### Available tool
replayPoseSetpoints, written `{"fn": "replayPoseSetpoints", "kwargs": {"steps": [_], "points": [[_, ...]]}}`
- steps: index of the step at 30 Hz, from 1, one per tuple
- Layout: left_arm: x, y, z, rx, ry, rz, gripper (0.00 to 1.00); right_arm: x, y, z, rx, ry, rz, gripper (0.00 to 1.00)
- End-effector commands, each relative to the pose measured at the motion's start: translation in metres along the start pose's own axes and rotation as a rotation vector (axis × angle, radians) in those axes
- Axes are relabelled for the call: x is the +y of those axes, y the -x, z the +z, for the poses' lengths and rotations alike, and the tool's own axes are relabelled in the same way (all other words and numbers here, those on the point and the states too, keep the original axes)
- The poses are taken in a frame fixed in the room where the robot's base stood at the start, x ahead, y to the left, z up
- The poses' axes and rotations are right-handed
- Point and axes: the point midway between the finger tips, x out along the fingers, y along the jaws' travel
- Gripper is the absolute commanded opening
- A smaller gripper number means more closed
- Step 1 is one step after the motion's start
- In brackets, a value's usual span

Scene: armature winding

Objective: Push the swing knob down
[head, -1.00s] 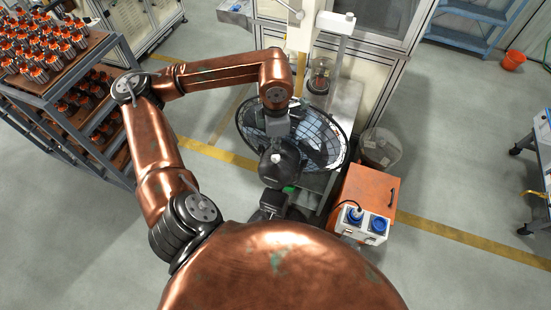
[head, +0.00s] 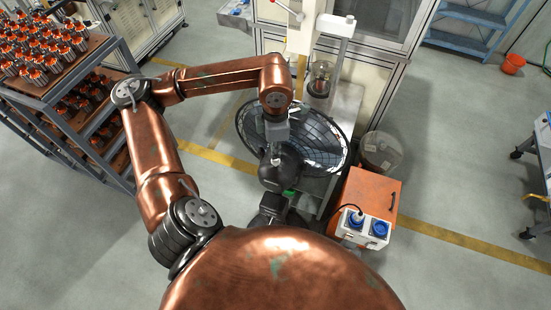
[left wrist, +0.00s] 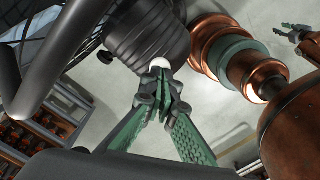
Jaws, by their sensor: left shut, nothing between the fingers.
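The black fan (head: 325,150) stands in the middle of the head view, its round wire cage facing away and its dark motor housing (head: 283,172) towards me. In the left wrist view the ribbed motor housing (left wrist: 145,38) fills the top middle. The swing knob (left wrist: 160,62) shows there as a small white rounded tip below it. My left gripper (left wrist: 160,76) is shut and empty, its green-padded fingertips together right at the knob. I cannot tell if they touch. In the head view my left gripper (head: 276,148) is over the housing, its fingertips small and unclear.
An orange cabinet (head: 366,197) with a blue-socket box (head: 362,227) stands right of the fan. A bin (head: 380,150) and workbench (head: 345,105) are behind it. A rack of motor parts (head: 60,85) is at left. Another gripper (left wrist: 296,34) shows upper right in the wrist view.

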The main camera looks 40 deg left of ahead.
Motion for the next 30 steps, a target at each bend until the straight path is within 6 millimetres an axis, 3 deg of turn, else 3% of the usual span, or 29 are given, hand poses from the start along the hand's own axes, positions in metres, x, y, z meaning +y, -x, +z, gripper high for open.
{"fn": "replayPoseSetpoints", "kwargs": {"steps": [30], "points": [[-0.0001,-0.0055,0.0001,0.0,0.0,0.0,0.0,-0.0001,-0.0051,0.0,0.0,0.0,0.0,0.35]]}}
